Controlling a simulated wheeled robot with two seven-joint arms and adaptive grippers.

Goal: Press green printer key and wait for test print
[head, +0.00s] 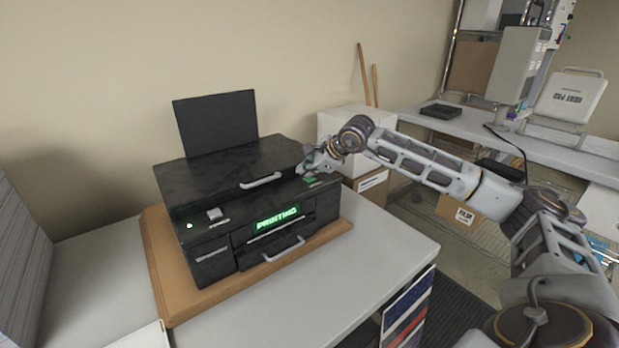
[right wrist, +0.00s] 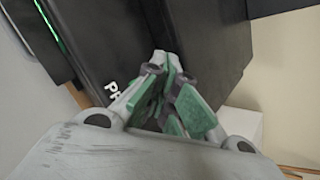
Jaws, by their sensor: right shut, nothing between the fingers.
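The black printer (head: 235,200) stands on a wooden board on the grey table. Its small display (head: 277,217) glows green and reads "PRINTING". A small green light (head: 189,226) is lit at its front left. The green key (head: 311,180) shows partly at the right of the printer's front ledge, beside my right gripper. My right gripper (head: 308,168) is shut and empty at the printer's right end. In the right wrist view its green-padded fingers (right wrist: 172,85) are together against the dark printer body (right wrist: 120,45); whether they touch it I cannot tell. My left gripper is not in view.
The wooden board (head: 165,262) extends beyond the printer. The grey table (head: 300,300) is clear in front and to the right. White and brown boxes (head: 350,125) stand behind at the right. A second bench (head: 480,142) with equipment stands at the far right.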

